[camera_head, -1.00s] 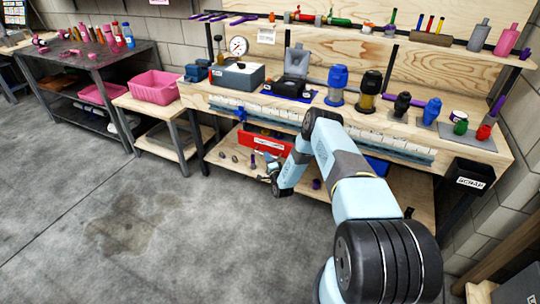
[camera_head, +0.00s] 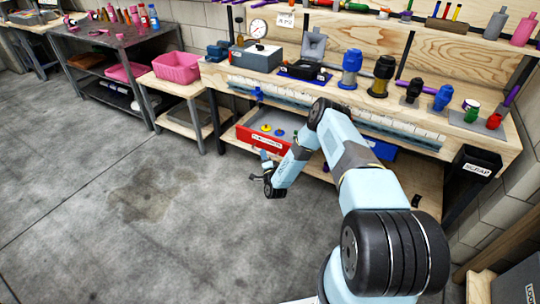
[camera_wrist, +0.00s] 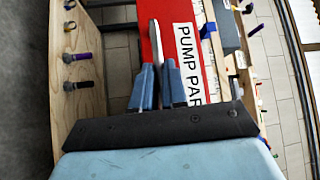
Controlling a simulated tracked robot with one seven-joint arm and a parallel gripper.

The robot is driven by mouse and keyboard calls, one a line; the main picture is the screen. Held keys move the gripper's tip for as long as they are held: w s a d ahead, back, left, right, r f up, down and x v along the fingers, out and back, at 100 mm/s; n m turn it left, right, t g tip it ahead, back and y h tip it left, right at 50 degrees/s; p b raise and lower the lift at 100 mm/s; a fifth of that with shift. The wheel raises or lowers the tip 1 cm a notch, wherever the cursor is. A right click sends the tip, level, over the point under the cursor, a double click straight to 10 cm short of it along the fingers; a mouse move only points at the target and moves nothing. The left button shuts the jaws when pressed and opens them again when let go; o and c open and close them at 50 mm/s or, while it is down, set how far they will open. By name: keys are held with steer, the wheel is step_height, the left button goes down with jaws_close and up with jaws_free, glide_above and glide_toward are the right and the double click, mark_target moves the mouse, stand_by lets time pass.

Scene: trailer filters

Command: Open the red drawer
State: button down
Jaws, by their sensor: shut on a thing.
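The red drawer (camera_head: 243,134) is under the workbench, pulled out, with its inside showing from above. Small yellow and blue parts (camera_head: 266,128) lie in it. Its front also fills the middle of the wrist view (camera_wrist: 190,25), with a white label reading "PUMP PAR", the rest cut off. My gripper (camera_head: 267,163) is at the drawer front. In the wrist view its two blue-grey fingers (camera_wrist: 156,82) are shut on the grey handle (camera_wrist: 156,42).
The workbench (camera_head: 400,127) with tools and pump parts stands above. A low wooden stand with a pink bin (camera_head: 177,68) is to the left. Concrete floor (camera_head: 90,220) is clear in front and left. A scrap bin (camera_head: 477,168) hangs at the right.

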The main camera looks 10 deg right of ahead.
steer(key=shift+f, duration=0.1)
steer(key=c, duration=1.4)
jaws_free()
steer(key=shift+c, duration=0.2)
steer(key=shift+o, duration=1.4)
steer(key=shift+w+d, duration=0.1)
steer(key=shift+d, duration=0.15)
steer(key=s+d+f, duration=0.1)
steer(key=s+f, duration=0.1)
steer(key=s, duration=1.1)
steer(key=shift+s+d, duration=0.15)
steer(key=shift+s, duration=0.15)
steer(key=shift+w+r, duration=0.1)
